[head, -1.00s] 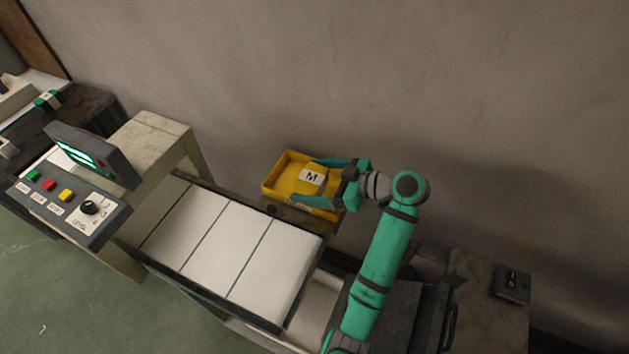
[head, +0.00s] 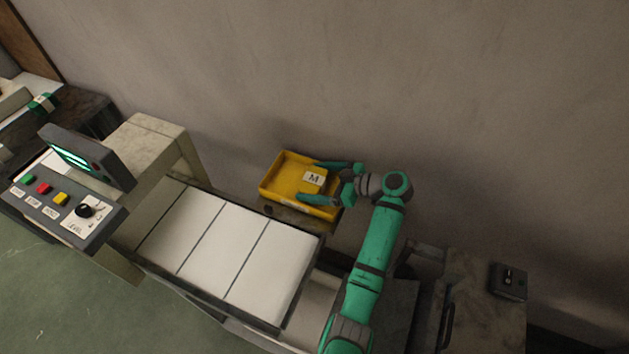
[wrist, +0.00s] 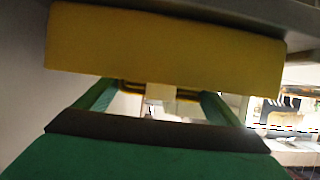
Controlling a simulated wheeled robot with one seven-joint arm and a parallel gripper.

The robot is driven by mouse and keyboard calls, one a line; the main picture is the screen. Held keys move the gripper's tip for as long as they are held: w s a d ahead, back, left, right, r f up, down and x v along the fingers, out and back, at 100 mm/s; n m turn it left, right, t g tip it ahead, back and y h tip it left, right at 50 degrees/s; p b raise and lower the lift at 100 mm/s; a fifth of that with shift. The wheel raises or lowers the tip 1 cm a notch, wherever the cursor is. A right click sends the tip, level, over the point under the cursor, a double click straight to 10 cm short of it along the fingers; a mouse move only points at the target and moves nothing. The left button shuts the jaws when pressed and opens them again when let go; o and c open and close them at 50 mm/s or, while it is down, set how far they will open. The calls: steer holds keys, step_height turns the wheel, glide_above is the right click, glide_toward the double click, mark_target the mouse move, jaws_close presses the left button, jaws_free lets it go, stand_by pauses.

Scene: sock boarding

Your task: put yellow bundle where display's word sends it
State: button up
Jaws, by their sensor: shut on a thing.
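The yellow bundle (head: 313,189) has a white label marked M and sits between the fingers of my gripper (head: 309,181). My gripper is shut on it, one finger on each side. In the head view the bundle lies within the outline of a yellow tray (head: 280,182); I cannot tell whether it touches the tray floor. The display (head: 77,151) at the left is lit green, but its word is too small to read. The wrist view shows both green fingers (wrist: 156,101), a pale patch between them and a broad yellow surface above.
A conveyor with white panels (head: 225,243) runs in front of the tray. A control panel (head: 62,200) with coloured buttons and a knob stands at the left. A green-and-white banded bundle (head: 43,103) lies at the far left. A dark switch box (head: 510,282) is at the right. The wall is close behind.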

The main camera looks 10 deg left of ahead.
steer(key=shift+d+f, duration=0.1)
steer(key=shift+d, duration=0.2)
steer(key=o, duration=0.9)
steer(key=shift+d, duration=0.1)
steer(key=shift+o, duration=0.2)
steer(key=v, duration=0.9)
steer(key=shift+w+d+r, duration=0.1)
steer(key=shift+d+r, duration=0.15)
steer(key=shift+r, duration=0.1)
steer(key=shift+s+d+r, duration=0.25)
steer(key=shift+d+r, duration=0.05)
steer(key=shift+d, duration=0.15)
steer(key=shift+s+d+r, duration=0.15)
steer(key=shift+s+d, duration=0.05)
steer(key=shift+d, duration=0.4)
steer(key=shift+a, duration=0.25)
